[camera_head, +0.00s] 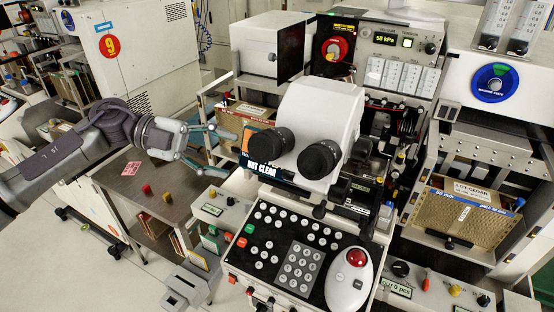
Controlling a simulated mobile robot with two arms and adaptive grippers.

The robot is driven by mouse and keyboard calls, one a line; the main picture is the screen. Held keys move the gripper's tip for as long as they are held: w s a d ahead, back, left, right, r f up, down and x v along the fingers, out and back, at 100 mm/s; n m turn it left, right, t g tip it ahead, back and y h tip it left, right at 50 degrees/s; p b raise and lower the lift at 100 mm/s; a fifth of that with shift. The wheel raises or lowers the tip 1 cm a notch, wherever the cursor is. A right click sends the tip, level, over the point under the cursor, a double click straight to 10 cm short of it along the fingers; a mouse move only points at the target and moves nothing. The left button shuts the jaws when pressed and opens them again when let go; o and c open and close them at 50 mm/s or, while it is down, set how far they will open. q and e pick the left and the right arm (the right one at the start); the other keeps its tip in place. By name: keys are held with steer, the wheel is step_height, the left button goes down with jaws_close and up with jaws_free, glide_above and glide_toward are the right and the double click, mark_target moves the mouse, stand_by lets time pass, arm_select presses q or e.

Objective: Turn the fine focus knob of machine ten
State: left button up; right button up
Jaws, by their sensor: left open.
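A wire bonding machine stands in the middle, with a white microscope head (322,110) and two black eyepieces (306,158). No label "ten" can be read on it. I cannot tell for sure which part is the fine focus knob; a small black knob (320,211) shows below the right eyepiece. My left gripper (230,154) reaches in from the left, open and empty, beside the microscope's left side and apart from it. My right gripper is not in view.
A grey table (125,190) with red and yellow pieces lies below my left arm.

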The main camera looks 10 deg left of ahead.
mark_target(284, 171)
arm_select(q)
steer(key=p+x, duration=0.1)
steer(key=x, duration=0.5)
steer(key=shift+r, duration=0.1)
steer(key=p+x, duration=0.1)
steer(key=x, duration=0.2)
steer(key=shift+d, duration=0.35)
steer(key=shift+d+f, duration=0.2)
steer(key=shift+f, duration=0.05)
steer(key=shift+w+d+f, duration=0.1)
steer(key=shift+d, duration=0.1)
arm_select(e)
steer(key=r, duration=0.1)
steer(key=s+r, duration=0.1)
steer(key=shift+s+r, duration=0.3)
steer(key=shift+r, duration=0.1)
